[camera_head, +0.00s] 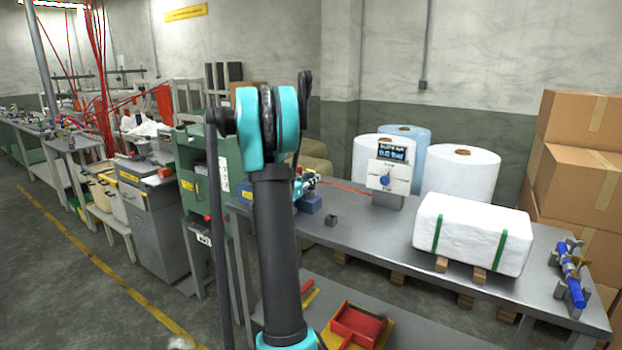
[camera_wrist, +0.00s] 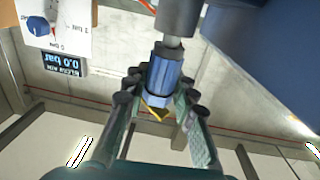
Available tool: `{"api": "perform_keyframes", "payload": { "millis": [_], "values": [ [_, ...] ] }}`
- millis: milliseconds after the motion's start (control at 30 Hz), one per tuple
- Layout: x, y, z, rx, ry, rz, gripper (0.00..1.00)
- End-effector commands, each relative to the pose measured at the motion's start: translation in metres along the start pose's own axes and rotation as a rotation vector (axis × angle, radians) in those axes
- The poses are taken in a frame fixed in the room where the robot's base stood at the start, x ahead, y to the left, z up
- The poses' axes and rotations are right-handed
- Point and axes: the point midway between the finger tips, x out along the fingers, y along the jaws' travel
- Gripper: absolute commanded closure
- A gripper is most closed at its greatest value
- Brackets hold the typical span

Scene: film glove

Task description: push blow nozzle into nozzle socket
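In the wrist view the blow nozzle (camera_wrist: 162,77) is a blue faceted piece with a yellow part below it. My gripper (camera_wrist: 160,88) has its fingers close on both sides of the blue piece and appears shut on it. A grey stem meets the nozzle's upper end and runs into a dark grey cylinder (camera_wrist: 179,14), which may be the nozzle socket. I cannot tell how deeply they are joined. In the head view my arm hides most of this area; a bit of blue (camera_head: 309,179) shows just right of it, above a blue block (camera_head: 310,203).
The pressure panel (camera_head: 385,175) reading 0.0 bar stands on the grey table (camera_head: 365,237); it also shows in the wrist view (camera_wrist: 62,25).

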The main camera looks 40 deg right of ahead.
Motion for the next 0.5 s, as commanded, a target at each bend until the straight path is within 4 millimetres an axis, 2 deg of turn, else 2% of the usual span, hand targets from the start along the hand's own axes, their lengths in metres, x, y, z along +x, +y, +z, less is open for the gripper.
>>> {"api": "perform_keyframes", "payload": {
  "millis": [33, 167, 500],
  "values": [
    [0.0000, 0.0001, -0.0001, 0.000, 0.000, 0.000, 0.67],
    [0.0000, 0.0001, -0.0001, 0.000, 0.000, 0.000, 0.51],
    [-0.0026, -0.0002, -0.0001, 0.000, 0.000, 0.000, 0.51]
  ]
}}
